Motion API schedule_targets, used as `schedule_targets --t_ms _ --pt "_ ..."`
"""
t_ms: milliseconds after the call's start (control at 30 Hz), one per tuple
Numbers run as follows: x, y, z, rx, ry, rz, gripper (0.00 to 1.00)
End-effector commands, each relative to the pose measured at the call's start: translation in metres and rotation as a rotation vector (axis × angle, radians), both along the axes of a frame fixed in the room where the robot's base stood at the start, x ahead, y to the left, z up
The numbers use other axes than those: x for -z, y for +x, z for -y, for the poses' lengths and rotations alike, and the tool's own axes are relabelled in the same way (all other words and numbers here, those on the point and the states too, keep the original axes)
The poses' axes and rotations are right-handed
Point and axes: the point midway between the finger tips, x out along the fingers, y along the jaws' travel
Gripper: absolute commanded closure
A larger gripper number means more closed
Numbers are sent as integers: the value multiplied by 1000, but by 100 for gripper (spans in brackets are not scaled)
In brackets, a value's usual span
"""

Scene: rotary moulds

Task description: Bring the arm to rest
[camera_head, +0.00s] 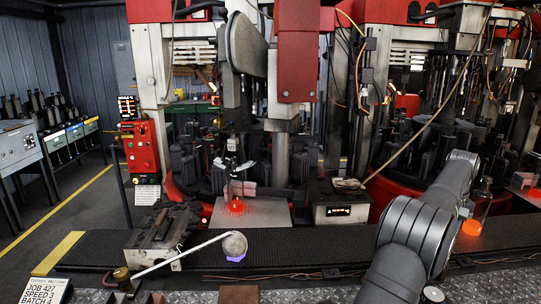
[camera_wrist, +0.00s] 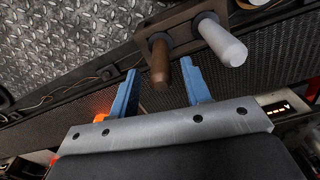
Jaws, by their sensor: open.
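In the wrist view my gripper (camera_wrist: 159,66) shows two blue fingers standing well apart. It is open, and I see nothing clamped between the fingers. A brown cylinder (camera_wrist: 160,62) and a pale grey cylinder (camera_wrist: 222,40) stick out from a dark brown block (camera_wrist: 183,28) beyond the fingertips. The brown one appears between the fingers in the picture; I cannot tell how far off it is. In the head view my grey arm (camera_head: 412,232) reaches up from the bottom right across the conveyor belt (camera_head: 325,240). I cannot make out its fingers there.
The red moulding machine (camera_head: 298,65) stands behind the belt. A glowing orange piece (camera_head: 236,205) sits at a metal plate, and another glows (camera_head: 471,228) beside my arm.

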Motion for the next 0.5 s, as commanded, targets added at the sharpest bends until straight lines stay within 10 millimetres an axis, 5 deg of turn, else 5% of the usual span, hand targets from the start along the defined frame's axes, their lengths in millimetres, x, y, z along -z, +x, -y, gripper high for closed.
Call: schedule_targets --t_ms 167,500 --pt "30 0 0 0 1 -1 56" --pt "-41 1 1 0 -2 3 56"
